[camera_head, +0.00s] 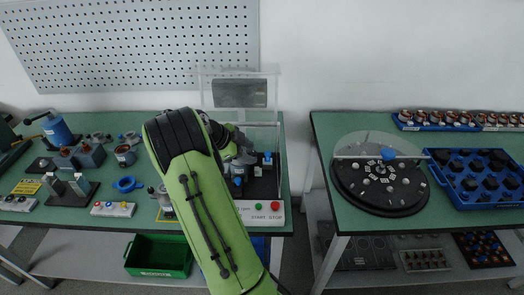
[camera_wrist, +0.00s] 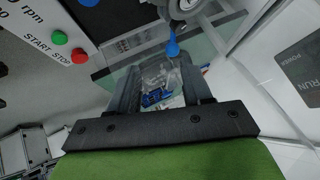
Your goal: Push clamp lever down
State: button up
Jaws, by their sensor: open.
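The clamp lever shows in the wrist view as a blue handle (camera_wrist: 172,46), just beyond the fingertips and hanging from a round grey metal part (camera_wrist: 182,8). My gripper (camera_wrist: 160,76) is open, its two dark fingers apart, with the lever's tip near the gap between them. I cannot tell whether they touch. Past the fingers, a clear part with blue pieces (camera_wrist: 158,94) is visible. In the head view my gripper (camera_head: 240,166) is at the test station (camera_head: 262,190), partly hidden by my arm. A blue part (camera_head: 267,158) shows beside it there.
The station has green and red buttons (camera_head: 267,206) on its front and a clear guard (camera_head: 240,72) above. Blue and grey parts crowd the left table (camera_head: 70,225). The right table (camera_head: 345,218) carries a round black turntable (camera_head: 349,196) and a blue tray (camera_head: 437,178).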

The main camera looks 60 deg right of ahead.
aim_at(268, 156)
notch_tip(268, 156, up, 4)
jog(key=w+m+t, duration=0.1)
jog(key=m, duration=0.3)
jog(key=shift+y, duration=0.4)
jog(key=x, duration=0.5)
jog(key=b+x, duration=0.1)
jog(key=x, duration=0.9)
jog(key=shift+w+d+f, duration=0.15)
jog(key=shift+d+f, duration=0.05)
jog(key=shift+d, duration=0.2)
grip_shut()
